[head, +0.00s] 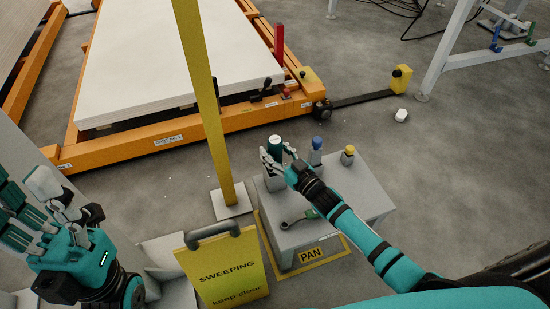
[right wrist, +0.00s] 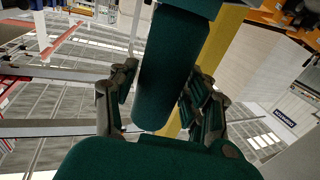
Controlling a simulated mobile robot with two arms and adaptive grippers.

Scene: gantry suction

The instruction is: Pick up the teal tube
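The teal tube (head: 275,144), dark teal with a pale top, stands upright at the back left of the small grey table, at a grey block-like holder (head: 273,181). My right gripper (head: 278,156) is at the tube, with fingers on both sides. In the right wrist view the tube (right wrist: 165,75) fills the space between the fingers of the right gripper (right wrist: 163,85), close to the palm. The fingers lean in towards it, but whether they press on it is unclear. My left gripper (head: 50,210) is at the far left with its fingers spread, away from the table.
The grey table (head: 350,180) also bears a blue-topped bottle (head: 316,150), a yellow-topped one (head: 348,155) and a wrench-like tool (head: 298,219). A yellow post (head: 208,100) rises left of it. A yellow sweeping sign (head: 228,270) stands in front. Open floor lies to the right.

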